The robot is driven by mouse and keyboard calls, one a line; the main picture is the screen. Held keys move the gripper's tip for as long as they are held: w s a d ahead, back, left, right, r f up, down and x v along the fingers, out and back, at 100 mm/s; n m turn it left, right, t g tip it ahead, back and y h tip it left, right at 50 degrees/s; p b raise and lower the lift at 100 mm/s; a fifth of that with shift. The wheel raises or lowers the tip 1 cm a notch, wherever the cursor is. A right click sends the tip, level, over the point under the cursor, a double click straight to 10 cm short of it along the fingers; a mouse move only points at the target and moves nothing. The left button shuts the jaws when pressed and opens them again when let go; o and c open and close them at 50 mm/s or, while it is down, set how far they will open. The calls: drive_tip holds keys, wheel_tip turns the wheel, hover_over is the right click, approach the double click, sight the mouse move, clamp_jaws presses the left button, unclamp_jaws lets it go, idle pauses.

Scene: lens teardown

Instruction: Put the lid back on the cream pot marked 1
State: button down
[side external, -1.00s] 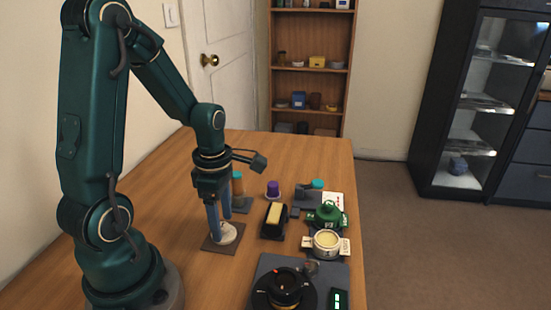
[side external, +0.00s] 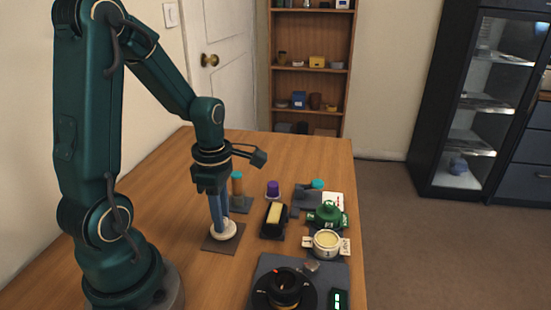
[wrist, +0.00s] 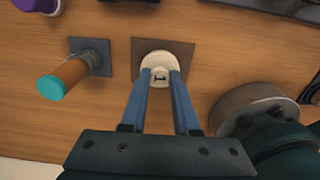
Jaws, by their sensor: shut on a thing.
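A cream lid (side external: 222,231) is at the dark brown square mat (side external: 208,245). It also shows in the wrist view (wrist: 158,60), with a small dark mark on it. My gripper (side external: 219,220) points down with its blue fingers shut on the lid; the fingertips also show in the wrist view (wrist: 160,75). I cannot tell whether the lid touches the mat. The cream pot (side external: 327,245) stands open to the right, with pale yellow contents and small tags at its sides. Its number is not readable.
A green lidded pot (side external: 328,214) stands just behind the cream pot. A black tray with a yellow block (side external: 274,218) sits between mat and pots. An orange teal-topped post (side external: 237,186) and purple-capped jar (side external: 272,189) stand behind. A black round device (side external: 284,288) is in front.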

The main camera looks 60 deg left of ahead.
wheel_tip(320, 180, up, 9)
drive_tip(key=w+d+r+m, duration=0.1)
drive_tip(key=w+d+r, duration=0.1)
drive_tip(key=w, duration=0.3)
drive_tip(key=w+d+r+m, duration=0.1)
drive_tip(key=w+d, duration=0.1)
drive_tip(key=w, duration=0.4)
drive_tip(key=w+d+f+m, duration=0.3)
drive_tip(key=w+d+m, duration=0.1)
drive_tip(key=d, duration=0.7)
drive_tip(key=shift+a+f, duration=0.1)
drive_tip(key=shift+f, duration=3.15)
drive_tip(key=shift+f, duration=0.15)
